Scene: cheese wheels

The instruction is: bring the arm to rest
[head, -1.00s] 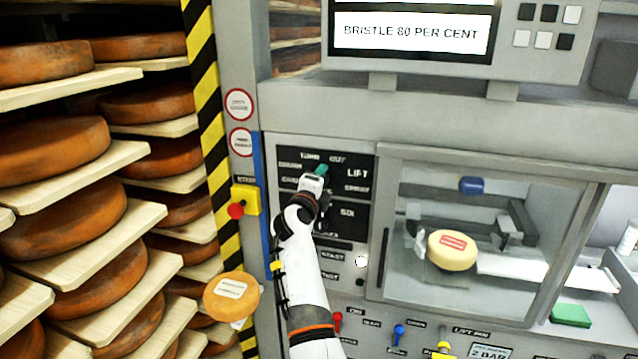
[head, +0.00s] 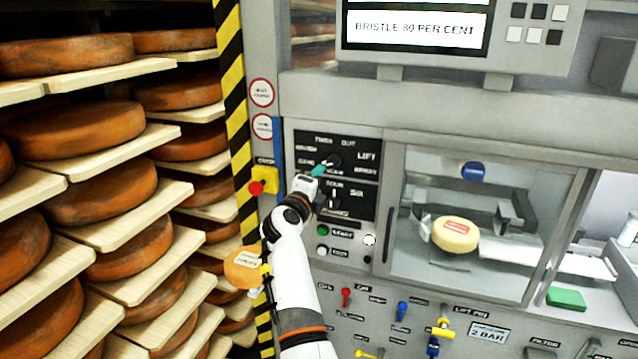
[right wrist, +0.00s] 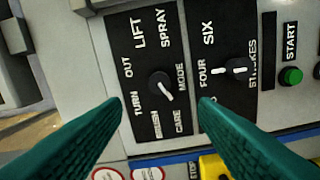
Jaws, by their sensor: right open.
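My right arm rises from the bottom middle of the head view. Its gripper (head: 325,166), with green fingers, is in front of the left part of the black control panel (head: 368,148). In the right wrist view my right gripper (right wrist: 160,103) is open, with nothing between its green fingers. The mode knob (right wrist: 160,87) is ahead of the gap and appears clear of both fingers. The strokes knob (right wrist: 238,69) is to its right, with its pointer lying sideways in that view. My left gripper is not in view.
A green start button (head: 323,230) sits below the panel. A yellow box with a red stop button (head: 256,187) is left of my gripper. Shelves of cheese wheels (head: 75,128) fill the left. A pale cheese (head: 455,234) is behind the window. Levers (head: 402,311) line the lower front.

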